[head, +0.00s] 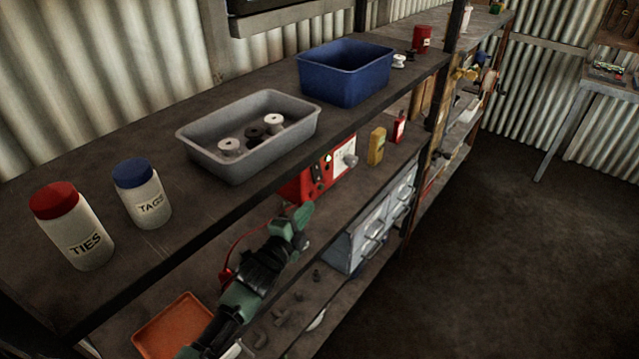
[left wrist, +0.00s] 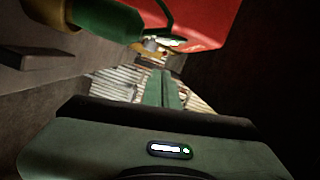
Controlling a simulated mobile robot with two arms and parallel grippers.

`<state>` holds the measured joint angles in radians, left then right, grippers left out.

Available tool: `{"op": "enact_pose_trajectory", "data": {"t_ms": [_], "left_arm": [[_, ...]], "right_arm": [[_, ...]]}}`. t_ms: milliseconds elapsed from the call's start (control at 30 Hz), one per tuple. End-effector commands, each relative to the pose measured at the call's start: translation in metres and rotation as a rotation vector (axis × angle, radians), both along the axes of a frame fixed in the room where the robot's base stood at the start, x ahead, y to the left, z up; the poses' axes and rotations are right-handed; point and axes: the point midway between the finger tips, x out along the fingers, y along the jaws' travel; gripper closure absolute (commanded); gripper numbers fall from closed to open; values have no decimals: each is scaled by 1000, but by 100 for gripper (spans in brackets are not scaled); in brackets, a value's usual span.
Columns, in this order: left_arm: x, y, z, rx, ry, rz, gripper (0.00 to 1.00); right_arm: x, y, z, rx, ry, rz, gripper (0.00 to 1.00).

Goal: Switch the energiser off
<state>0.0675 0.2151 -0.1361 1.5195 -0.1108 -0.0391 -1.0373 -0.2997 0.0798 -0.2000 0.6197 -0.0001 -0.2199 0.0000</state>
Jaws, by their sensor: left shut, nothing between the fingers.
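The energiser (head: 311,182) is a red box on the middle shelf, under the top shelf's front edge. Its face has a pale panel, small dark parts and a grey knob at the right; I cannot tell which part is the switch. My left gripper (head: 303,214) is shut and empty, just in front of the energiser's lower left part, and hides some of it. I cannot tell whether they touch. In the left wrist view a red surface (left wrist: 198,18), likely the energiser, fills the upper right, beside the gripper fingers (left wrist: 165,88). My right gripper is out of view.
The top shelf overhangs, holding a grey tray (head: 190,146), blue bin (head: 345,80) and two jars, TIES (head: 78,235) and TAGS (head: 145,200). Beside the energiser stand yellow (head: 376,147) and red (head: 399,128) containers. Grey drawers (head: 350,243) stand below right. The floor at right is clear.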

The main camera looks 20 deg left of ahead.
Motion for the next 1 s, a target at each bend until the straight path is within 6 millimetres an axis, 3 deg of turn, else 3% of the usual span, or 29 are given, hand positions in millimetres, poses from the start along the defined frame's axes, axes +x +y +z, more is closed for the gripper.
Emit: {"op": "enact_pose_trajectory", "data": {"t_ms": [233,700,1000], "left_arm": [[19,-2,-4,-1,-2,0,100],[113,-12,-12,-3,-2,1,100],[125,4,-11,-1,1,1,100]], "right_arm": [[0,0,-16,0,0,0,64],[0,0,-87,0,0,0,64],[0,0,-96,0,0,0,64]]}}
